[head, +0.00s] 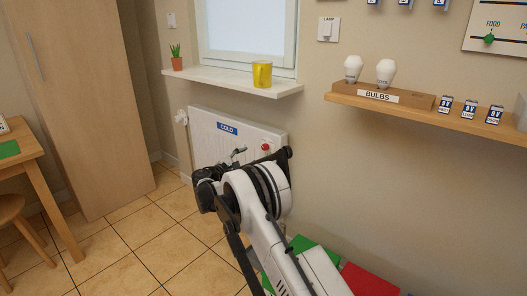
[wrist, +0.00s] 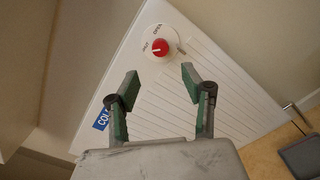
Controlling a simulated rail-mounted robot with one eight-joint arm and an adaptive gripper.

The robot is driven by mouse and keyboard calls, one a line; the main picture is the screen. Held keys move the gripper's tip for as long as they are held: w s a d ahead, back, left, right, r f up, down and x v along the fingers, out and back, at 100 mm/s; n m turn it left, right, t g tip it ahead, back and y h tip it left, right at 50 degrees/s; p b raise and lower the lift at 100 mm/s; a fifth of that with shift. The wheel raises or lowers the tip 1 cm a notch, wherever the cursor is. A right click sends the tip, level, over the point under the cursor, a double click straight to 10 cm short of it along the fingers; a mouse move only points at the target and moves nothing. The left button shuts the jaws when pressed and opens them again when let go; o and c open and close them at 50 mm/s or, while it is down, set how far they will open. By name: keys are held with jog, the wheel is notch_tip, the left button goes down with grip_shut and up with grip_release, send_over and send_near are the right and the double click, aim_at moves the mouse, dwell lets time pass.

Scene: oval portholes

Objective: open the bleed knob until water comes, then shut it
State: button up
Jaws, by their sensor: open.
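The bleed knob is a red knob (wrist: 160,46) on a round white dial with lettering, set at the end of the white radiator (wrist: 205,75). In the head view the knob (head: 265,147) shows as a small red spot on the radiator (head: 205,128), just above my arm. My gripper (wrist: 160,75) is open and empty, its two green-padded fingers pointing toward the knob. In the wrist view the knob lies beyond the fingertips, roughly centred between them and not touched. In the head view my gripper is mostly hidden by my arm. I see no water.
A blue COLD label (head: 228,129) is on the radiator. Above it is a windowsill (head: 230,82) with a yellow mug (head: 262,74) and a potted plant (head: 176,57). A shelf (head: 430,113) with bulbs is at the right. Green and red boxes (head: 365,281) lie below.

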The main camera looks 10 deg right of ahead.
aim_at(263, 148)
jog(key=b+x, duration=0.3)
jog(key=x, duration=0.8)
jog(key=shift+w+d, duration=0.1)
jog(key=shift+d, duration=0.05)
jog(key=shift+c, duration=0.3)
grip_shut()
